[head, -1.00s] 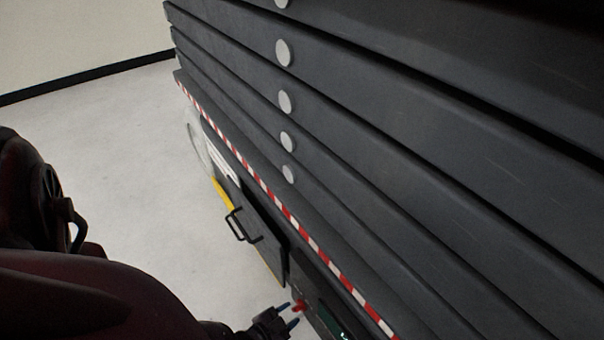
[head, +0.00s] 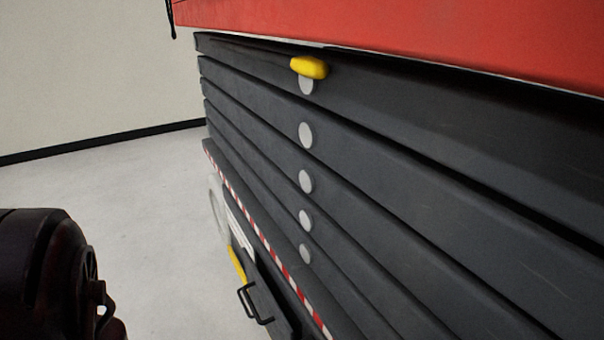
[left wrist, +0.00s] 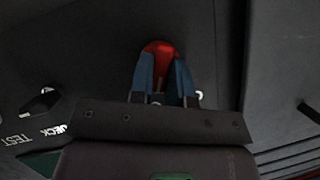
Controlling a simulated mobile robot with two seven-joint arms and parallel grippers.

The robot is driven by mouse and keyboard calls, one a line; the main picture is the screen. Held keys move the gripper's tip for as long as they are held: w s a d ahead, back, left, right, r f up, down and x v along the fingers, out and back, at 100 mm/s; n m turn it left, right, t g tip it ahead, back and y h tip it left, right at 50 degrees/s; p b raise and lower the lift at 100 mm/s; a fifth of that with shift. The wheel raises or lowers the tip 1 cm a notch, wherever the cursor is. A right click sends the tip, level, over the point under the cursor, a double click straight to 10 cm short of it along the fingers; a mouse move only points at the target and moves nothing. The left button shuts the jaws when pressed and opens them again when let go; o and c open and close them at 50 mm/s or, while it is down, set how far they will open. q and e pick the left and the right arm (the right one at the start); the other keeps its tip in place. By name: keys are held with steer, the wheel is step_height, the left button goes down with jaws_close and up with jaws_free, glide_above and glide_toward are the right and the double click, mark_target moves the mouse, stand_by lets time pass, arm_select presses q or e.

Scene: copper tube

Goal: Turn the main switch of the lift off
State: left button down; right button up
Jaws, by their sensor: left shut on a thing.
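The red main switch (left wrist: 161,48) shows in the left wrist view, on a dark panel of the lift. My left gripper (left wrist: 162,66) has its two blue fingers on either side of the red switch and is shut on it. The fingers hide part of the switch, and I cannot tell which way it is turned. In the head view the lift (head: 420,190) fills the right side, with dark stacked beams and a red upper part. The switch and my left gripper are outside the head view. My right gripper is in neither view.
In the head view a black handle (head: 255,305) sticks out low on the lift's side.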

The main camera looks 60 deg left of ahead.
arm_select(q)
steer(key=shift+a+n+h, duration=0.15)
steer(key=shift+n+h, duration=1.05)
steer(key=shift+n, duration=0.5)
steer(key=shift+g, duration=0.3)
steer(key=c, duration=1.1)
jaws_free()
